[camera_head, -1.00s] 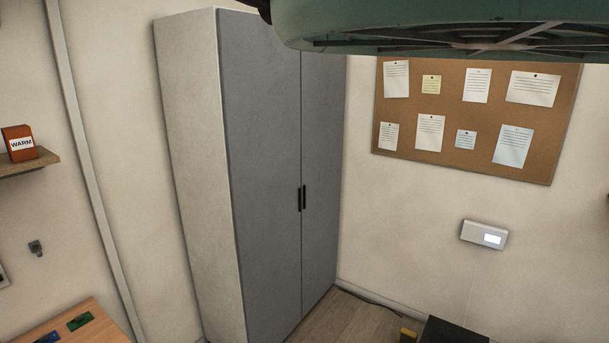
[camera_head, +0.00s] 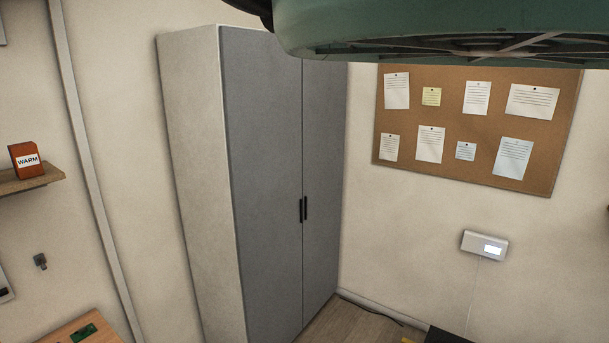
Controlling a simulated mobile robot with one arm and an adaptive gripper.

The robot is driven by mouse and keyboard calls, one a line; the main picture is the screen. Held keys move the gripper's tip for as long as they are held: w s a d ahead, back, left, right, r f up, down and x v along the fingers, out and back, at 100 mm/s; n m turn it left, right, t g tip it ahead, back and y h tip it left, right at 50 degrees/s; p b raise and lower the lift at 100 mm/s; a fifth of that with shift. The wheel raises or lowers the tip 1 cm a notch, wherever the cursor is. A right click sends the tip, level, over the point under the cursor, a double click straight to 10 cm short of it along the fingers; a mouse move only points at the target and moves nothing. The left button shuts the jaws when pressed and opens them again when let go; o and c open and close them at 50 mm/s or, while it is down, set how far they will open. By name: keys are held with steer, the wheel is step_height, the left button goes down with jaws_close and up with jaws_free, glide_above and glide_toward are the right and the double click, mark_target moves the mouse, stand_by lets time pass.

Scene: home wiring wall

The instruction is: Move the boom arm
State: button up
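A large teal-green ribbed body (camera_head: 440,28) hangs across the top right of the head view, close to the camera. I cannot tell whether it is the boom arm or part of me. No other thing that could be a boom arm shows. My gripper is not in view.
A tall grey two-door cabinet (camera_head: 265,180) stands shut in the corner. A corkboard (camera_head: 450,115) with pinned papers and a white wall device (camera_head: 485,244) are on the right wall. A shelf (camera_head: 30,181) holds an orange box marked WARM (camera_head: 25,160). A wooden surface (camera_head: 60,332) shows at lower left.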

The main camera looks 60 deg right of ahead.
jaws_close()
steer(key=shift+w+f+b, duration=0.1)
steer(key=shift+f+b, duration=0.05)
steer(key=shift+b, duration=0.2)
